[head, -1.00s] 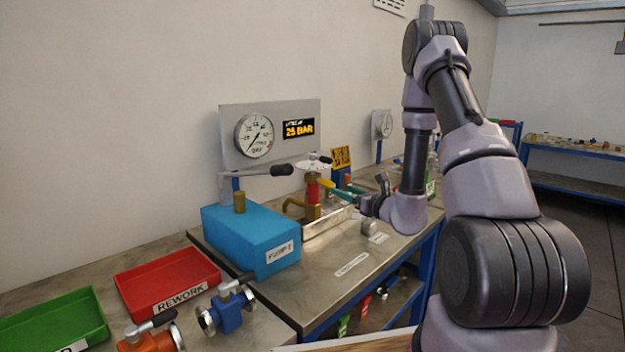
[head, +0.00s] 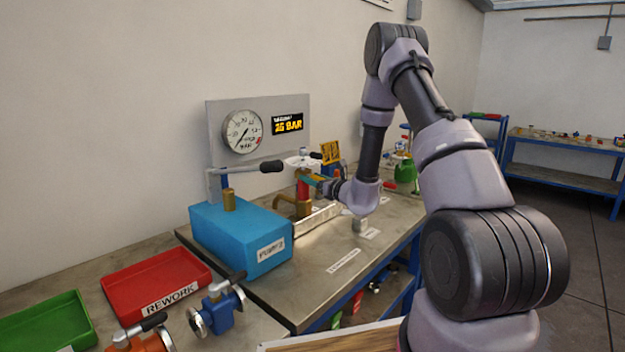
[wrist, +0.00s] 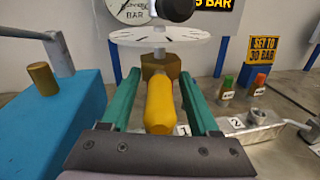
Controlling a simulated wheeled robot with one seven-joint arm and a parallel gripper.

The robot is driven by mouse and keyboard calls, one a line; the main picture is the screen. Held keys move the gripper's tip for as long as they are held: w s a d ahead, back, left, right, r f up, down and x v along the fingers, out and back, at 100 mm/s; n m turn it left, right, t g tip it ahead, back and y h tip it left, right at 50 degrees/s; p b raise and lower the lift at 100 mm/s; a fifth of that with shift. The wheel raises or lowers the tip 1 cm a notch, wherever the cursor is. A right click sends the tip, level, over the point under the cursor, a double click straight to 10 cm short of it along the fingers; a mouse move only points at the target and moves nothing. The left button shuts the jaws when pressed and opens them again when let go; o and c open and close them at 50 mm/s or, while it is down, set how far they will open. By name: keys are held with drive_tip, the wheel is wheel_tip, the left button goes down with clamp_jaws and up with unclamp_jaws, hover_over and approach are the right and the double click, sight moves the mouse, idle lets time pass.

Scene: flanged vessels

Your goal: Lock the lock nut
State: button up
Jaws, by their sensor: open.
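A brass hex nut (wrist: 160,68) sits just below a white marked disc (wrist: 160,37) in the wrist view. A yellow lever (wrist: 159,103) reaches from it toward me, between my two green fingers. I take this nut and lever as the lock nut. My gripper (wrist: 157,82) is open, with one finger on each side of the lever and gaps visible. In the head view the gripper (head: 316,180) is beside the red body, and its fingertips are small there.
A blue pump box (head: 240,238) with a grey, black-gripped lever (head: 245,168) stands left. A gauge panel (head: 258,157) stands behind. The front bench top (head: 325,280) is mostly clear.

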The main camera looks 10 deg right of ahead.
clamp_jaws()
idle(1.4)
